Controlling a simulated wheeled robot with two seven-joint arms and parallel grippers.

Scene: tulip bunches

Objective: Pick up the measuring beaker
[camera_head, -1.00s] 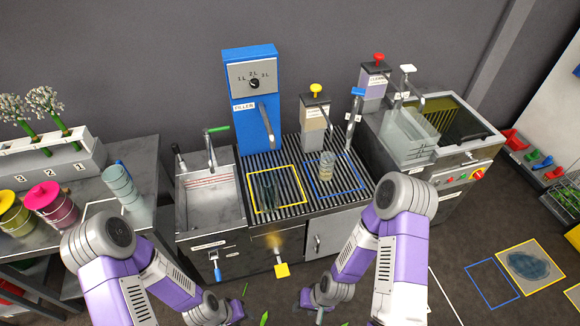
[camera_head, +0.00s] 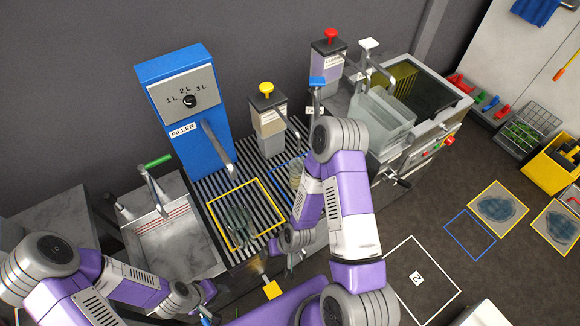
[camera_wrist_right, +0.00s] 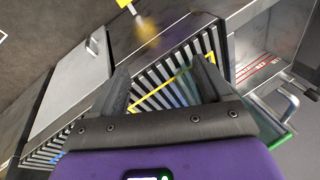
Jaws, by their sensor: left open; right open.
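A small clear beaker (camera_head: 296,176) with a tan tint, which looks like the measuring beaker, stands in the blue outline on the slatted grille (camera_head: 213,186). My right arm partly covers it in the head view, and I cannot make it out in the right wrist view. My right gripper (camera_head: 290,262) is low at the front of the counter, in front of the beaker. In the right wrist view the right gripper (camera_wrist_right: 162,76) is open, with grille and yellow outline behind its empty jaws. My left gripper (camera_head: 207,296) is open, low in front of the sink.
A clear glass vessel (camera_head: 240,222) sits in the yellow outline (camera_head: 279,215) beside the beaker. The blue filler (camera_head: 185,110) and the yellow-topped dispenser (camera_head: 268,120) stand behind. The sink (camera_head: 165,232) is left; a clear tank (camera_head: 380,115) is right.

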